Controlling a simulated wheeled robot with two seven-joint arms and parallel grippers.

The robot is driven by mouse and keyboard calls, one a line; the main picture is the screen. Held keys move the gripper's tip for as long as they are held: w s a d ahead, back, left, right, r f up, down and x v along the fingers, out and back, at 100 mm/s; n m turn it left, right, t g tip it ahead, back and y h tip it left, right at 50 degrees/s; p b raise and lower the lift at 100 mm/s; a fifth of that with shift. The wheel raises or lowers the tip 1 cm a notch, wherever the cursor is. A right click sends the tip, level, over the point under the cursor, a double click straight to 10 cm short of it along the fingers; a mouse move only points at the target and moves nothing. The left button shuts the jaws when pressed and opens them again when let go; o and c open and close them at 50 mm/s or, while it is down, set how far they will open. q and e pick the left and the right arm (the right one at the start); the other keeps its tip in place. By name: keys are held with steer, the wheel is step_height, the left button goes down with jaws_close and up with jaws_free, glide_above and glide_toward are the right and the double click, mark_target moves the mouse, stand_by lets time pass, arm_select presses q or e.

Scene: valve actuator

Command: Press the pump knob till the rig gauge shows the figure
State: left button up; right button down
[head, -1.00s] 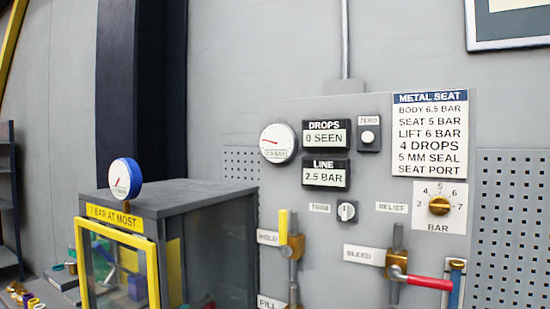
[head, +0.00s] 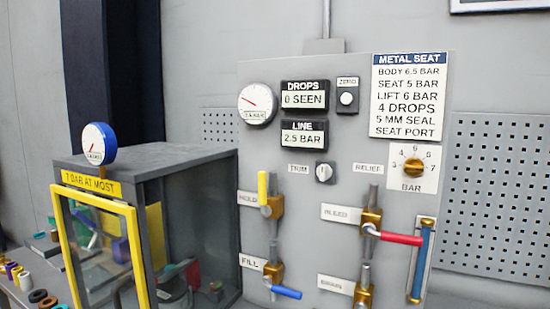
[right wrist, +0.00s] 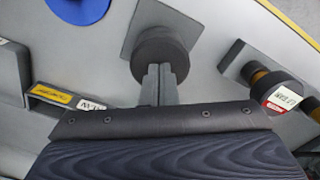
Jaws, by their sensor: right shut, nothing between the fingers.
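My right gripper (right wrist: 158,72) is shut and empty in the right wrist view. Its fingertips meet the face of a dark round knob (right wrist: 161,48) on a grey plate, or nearly so; I cannot tell how hard they press. In the head view a white dial gauge (head: 257,104) sits at the upper left of the grey panel, its needle pointing up and left; its small figure is too blurred to be sure of. A blue-rimmed gauge (head: 99,144) stands on the grey cabinet. Neither gripper shows in the head view.
The panel has a LINE display (head: 302,134) reading 2.5 BAR, a DROPS display (head: 304,95) reading 0 SEEN and a METAL SEAT card (head: 408,95). Valves with yellow (head: 262,187), red (head: 401,239) and blue (head: 286,292) handles stick out below. The cabinet's yellow-framed door (head: 136,250) stands at the left.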

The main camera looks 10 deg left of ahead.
steer(key=shift+r+p, duration=1.6)
steer(key=shift+r, duration=0.45)
steer(key=shift+f, duration=0.2)
steer(key=shift+f+b, duration=2.5)
steer(key=shift+f, duration=0.7)
steer(key=shift+r+p, duration=2.95)
steer(key=shift+r, duration=0.45)
steer(key=shift+f, duration=0.2)
